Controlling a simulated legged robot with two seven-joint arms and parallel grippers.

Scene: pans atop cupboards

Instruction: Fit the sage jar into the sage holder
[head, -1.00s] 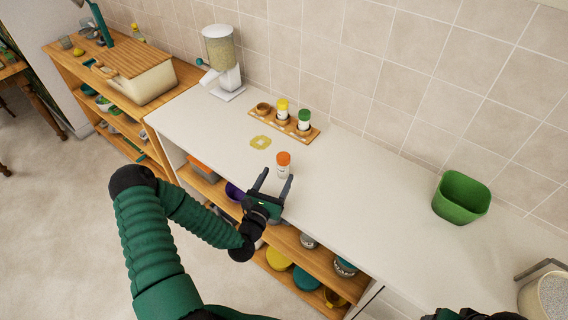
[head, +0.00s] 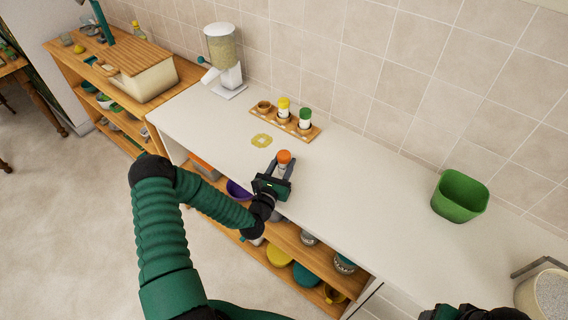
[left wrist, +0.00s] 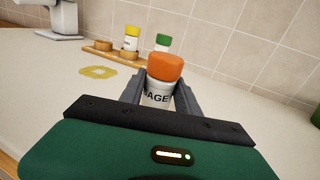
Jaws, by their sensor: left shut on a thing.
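The sage jar, white with an orange lid (head: 284,157), stands upright near the front edge of the white counter. In the left wrist view the jar (left wrist: 157,97) shows part of the word SAGE. My left gripper (head: 279,168) is shut on the jar, one finger on each side. The wooden holder rack (head: 313,134) lies farther back, with a yellow-lidded jar (head: 283,107) and a green-lidded jar (head: 305,118) in it. Its left cup (head: 263,107) looks empty; I cannot read any label on it. Of my right arm only a dark part shows at the bottom edge, its gripper not visible.
A grain dispenser (head: 222,62) stands at the back left. A green bin (head: 460,196) stands at right. The counter between jar and bin is clear.

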